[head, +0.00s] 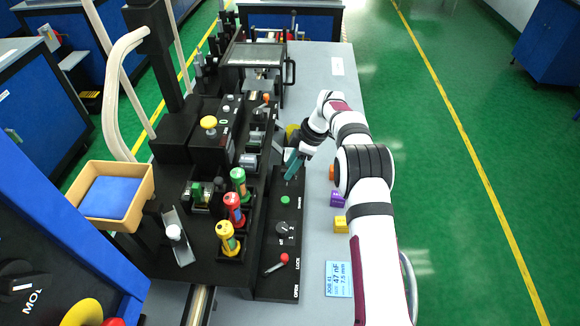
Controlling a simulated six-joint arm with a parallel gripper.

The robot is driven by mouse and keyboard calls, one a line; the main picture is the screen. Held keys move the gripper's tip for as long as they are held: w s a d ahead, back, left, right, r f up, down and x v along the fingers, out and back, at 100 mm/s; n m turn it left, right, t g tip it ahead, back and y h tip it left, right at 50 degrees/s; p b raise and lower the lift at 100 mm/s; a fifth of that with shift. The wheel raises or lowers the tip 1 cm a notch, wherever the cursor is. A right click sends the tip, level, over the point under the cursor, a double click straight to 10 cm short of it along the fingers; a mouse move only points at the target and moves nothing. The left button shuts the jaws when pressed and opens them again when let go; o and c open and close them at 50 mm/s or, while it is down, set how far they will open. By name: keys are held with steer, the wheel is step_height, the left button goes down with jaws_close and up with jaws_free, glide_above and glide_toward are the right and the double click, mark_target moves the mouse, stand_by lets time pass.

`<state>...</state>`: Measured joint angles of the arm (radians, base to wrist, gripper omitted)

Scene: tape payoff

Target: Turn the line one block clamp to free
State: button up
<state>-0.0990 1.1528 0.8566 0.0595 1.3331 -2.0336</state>
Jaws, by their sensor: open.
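My gripper (292,165), with teal fingers, is open over the upper part of the black control panel (262,262). It points down, and what lies right under its fingertips is hidden. On the panel below it are a green button (285,199), a dark selector knob (282,228) marked 1 and 2, and a red-tipped lever (276,264) between LOCK and OPEN labels. Grey block-like parts (249,160) sit on the black fixture left of my gripper, and a small orange-tipped part (266,98) lies further back. I cannot tell which part is the line one block clamp.
Green, red and yellow spools (233,208) stand upright left of the panel. A yellow-topped button (209,123) rises behind them. A tan bin (117,193) is at the left.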

steer(key=shift+a+f, duration=0.15)
steer(key=shift+f, duration=0.25)
jaws_close()
